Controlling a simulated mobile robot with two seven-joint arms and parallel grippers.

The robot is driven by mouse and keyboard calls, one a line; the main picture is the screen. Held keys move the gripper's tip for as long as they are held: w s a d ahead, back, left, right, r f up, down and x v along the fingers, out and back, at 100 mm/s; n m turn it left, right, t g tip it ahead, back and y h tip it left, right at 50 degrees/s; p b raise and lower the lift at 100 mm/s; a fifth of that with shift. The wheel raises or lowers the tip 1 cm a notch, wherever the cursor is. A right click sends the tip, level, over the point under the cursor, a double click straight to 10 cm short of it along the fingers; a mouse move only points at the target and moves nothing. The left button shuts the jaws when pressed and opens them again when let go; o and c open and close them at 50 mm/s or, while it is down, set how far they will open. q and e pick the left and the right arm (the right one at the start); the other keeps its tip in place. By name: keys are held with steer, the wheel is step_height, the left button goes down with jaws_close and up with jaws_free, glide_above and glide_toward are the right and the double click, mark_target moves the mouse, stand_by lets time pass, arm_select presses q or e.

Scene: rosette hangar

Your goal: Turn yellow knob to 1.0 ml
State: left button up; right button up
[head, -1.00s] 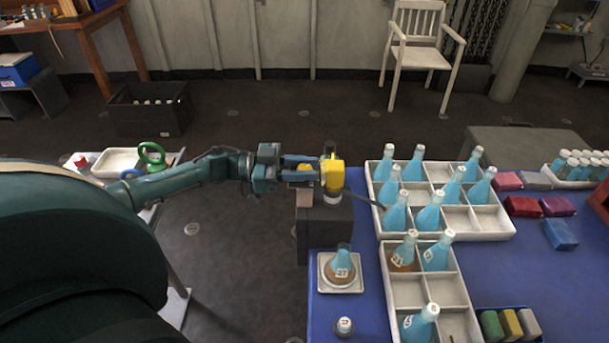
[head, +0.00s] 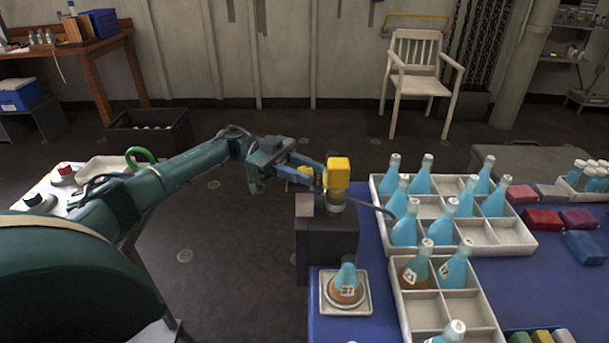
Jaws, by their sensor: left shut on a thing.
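The yellow knob (head: 339,170) sits on top of a dispenser with a pale collar, standing on a dark grey block (head: 328,236) at the table's left edge. My left gripper (head: 318,180) reaches it from the left and is shut on it. The fingers partly cover the knob's left side. No scale reading is legible. A thin curved spout (head: 377,207) runs right from the dispenser. A flask marked 27 (head: 347,284), with orange-brown liquid low down, stands on a small white tray (head: 333,309) in front of the block. My right gripper is not in view.
Coloured blocks (head: 542,219) lie farther right. The blue table (head: 545,290) has bare room at right.

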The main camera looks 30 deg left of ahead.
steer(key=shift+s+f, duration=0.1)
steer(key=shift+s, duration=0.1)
arm_select(q)
steer(key=o, duration=0.9)
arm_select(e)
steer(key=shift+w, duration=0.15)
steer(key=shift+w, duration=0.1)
arm_select(q)
steer(key=a+b, duration=1.3)
steer(key=shift+s, duration=0.1)
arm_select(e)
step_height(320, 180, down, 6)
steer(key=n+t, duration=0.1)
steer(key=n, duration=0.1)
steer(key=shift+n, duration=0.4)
